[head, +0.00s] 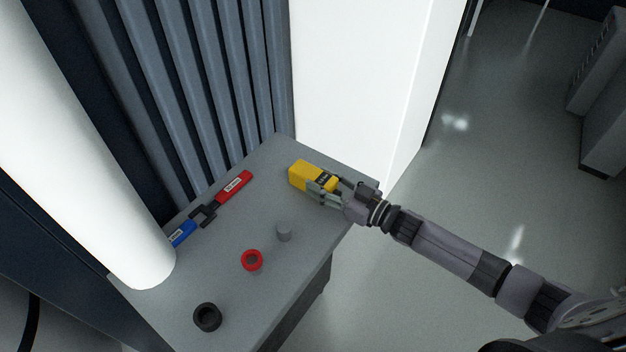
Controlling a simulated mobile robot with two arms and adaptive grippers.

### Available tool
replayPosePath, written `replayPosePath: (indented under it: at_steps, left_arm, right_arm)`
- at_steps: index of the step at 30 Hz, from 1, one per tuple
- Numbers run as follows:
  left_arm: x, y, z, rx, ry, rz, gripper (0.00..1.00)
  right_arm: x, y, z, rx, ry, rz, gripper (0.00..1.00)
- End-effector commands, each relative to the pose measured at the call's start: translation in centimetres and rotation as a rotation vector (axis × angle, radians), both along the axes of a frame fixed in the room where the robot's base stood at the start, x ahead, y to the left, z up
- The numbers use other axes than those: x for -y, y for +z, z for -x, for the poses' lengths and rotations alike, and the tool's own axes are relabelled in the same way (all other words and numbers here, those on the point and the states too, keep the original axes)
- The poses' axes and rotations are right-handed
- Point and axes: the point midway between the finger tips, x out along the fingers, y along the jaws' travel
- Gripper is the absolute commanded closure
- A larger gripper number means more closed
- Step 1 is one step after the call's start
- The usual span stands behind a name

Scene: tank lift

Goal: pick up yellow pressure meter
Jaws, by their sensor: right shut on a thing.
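The yellow pressure meter (302,175) is a boxy yellow block with a dark face, near the far right part of the grey table (225,285). My right gripper (328,186) reaches in from the right and is shut on the meter, with its fingers along the meter's sides. The fingers hide part of the meter's right end. I cannot tell whether the meter touches the table or is slightly above it. My left gripper is not in view.
A red and blue tool (232,186) with a dark middle lies along the back left. White columns (365,80) rise behind. Open floor lies right.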

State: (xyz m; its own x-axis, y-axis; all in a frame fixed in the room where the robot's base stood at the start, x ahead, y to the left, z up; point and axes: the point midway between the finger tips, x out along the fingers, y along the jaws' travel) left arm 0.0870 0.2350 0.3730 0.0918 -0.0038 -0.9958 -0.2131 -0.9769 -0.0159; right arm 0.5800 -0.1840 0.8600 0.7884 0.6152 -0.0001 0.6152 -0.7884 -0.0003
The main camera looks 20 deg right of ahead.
Motion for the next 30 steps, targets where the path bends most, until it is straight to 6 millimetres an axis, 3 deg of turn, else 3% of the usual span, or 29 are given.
replayPosePath:
  at_steps: [5,17,23,30]
  left_arm:
    - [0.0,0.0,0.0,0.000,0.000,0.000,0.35]
    - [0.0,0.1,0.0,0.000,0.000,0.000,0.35]
    - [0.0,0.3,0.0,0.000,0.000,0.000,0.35]
    - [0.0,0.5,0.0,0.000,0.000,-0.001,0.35]
  right_arm:
    - [0.0,0.0,0.0,0.000,0.000,0.000,0.94]
    - [0.0,1.0,-0.1,0.004,0.001,-0.002,0.94]
    - [0.0,4.1,0.0,0.008,0.003,0.002,0.94]
    - [0.0,10.2,0.0,0.009,0.003,0.002,0.94]
